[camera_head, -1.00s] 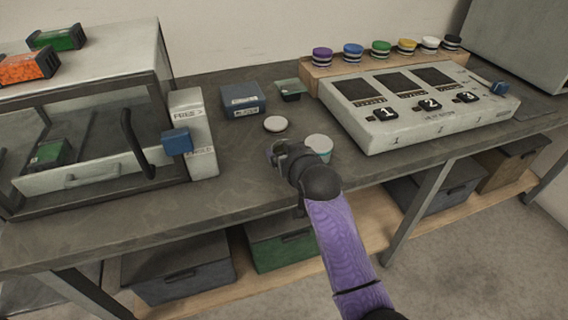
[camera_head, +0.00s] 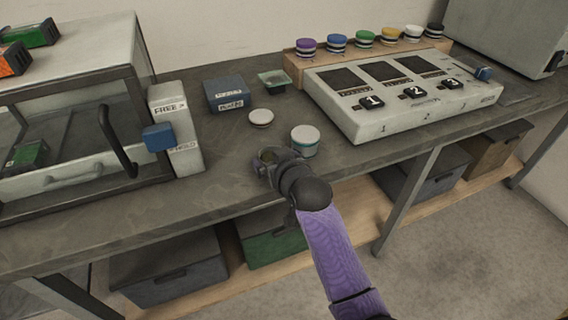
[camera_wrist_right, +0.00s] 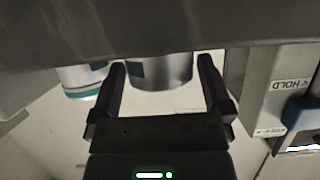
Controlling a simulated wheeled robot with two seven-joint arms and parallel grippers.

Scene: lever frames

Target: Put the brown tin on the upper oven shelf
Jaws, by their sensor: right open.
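A low round tin (camera_head: 261,117) with a pale top and brownish edge stands on the counter. A taller tin (camera_head: 305,140) with a pale lid and teal band stands to its right. My right gripper (camera_head: 266,160) is low at the counter's front edge, left of the teal-banded tin. In the right wrist view a greyish round body (camera_wrist_right: 160,72) shows beyond and between the open fingers; I cannot tell its colour or any contact. The teal-banded tin (camera_wrist_right: 80,82) is at left there. The oven (camera_head: 70,120) is at the left with a clear front; its shelves are hard to make out. My left gripper is not in view.
A post marked FREE and HOLD (camera_head: 180,125) with a blue block (camera_head: 158,137) stands beside the oven. A blue box (camera_head: 227,95) and a green dish (camera_head: 272,80) lie behind the tins. A numbered panel (camera_head: 400,100) fills the right. Counter front-left is clear.

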